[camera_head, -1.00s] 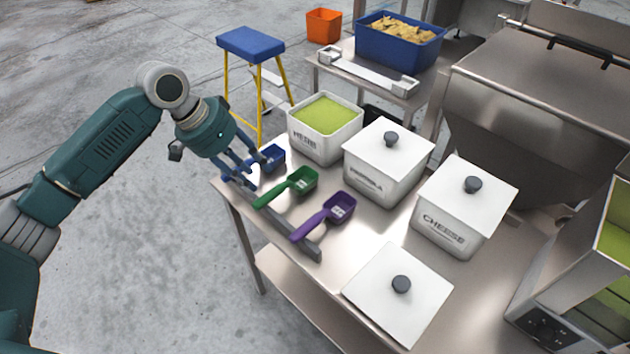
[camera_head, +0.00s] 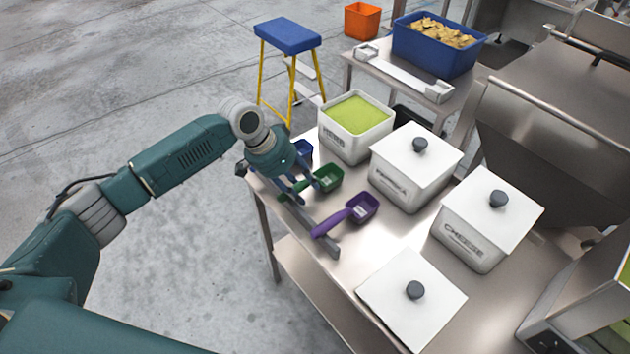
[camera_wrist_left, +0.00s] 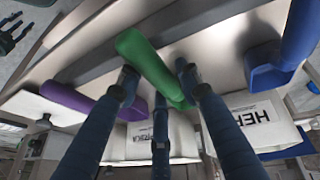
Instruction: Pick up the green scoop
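The green scoop (camera_head: 328,179) lies on the near-left part of the steel table, its handle across a grey bar. My left gripper (camera_head: 297,190) is over the handle from above. In the left wrist view the green handle (camera_wrist_left: 148,62) passes between my left gripper's fingers (camera_wrist_left: 157,80), which stand apart on either side of it. I see no clear grip; contact is hard to judge. The scoop's bowl is mostly hidden there. My right gripper (camera_wrist_left: 12,36) seems to show small and dark at the wrist view's upper left, fingers spread.
A purple scoop (camera_head: 345,215) and a blue scoop (camera_head: 303,149) lie on either side, close to the fingers. The grey bar (camera_head: 322,236) runs along the table edge. White tubs, including the open herb tub (camera_head: 352,148) and cheese tub (camera_head: 470,245), stand behind.

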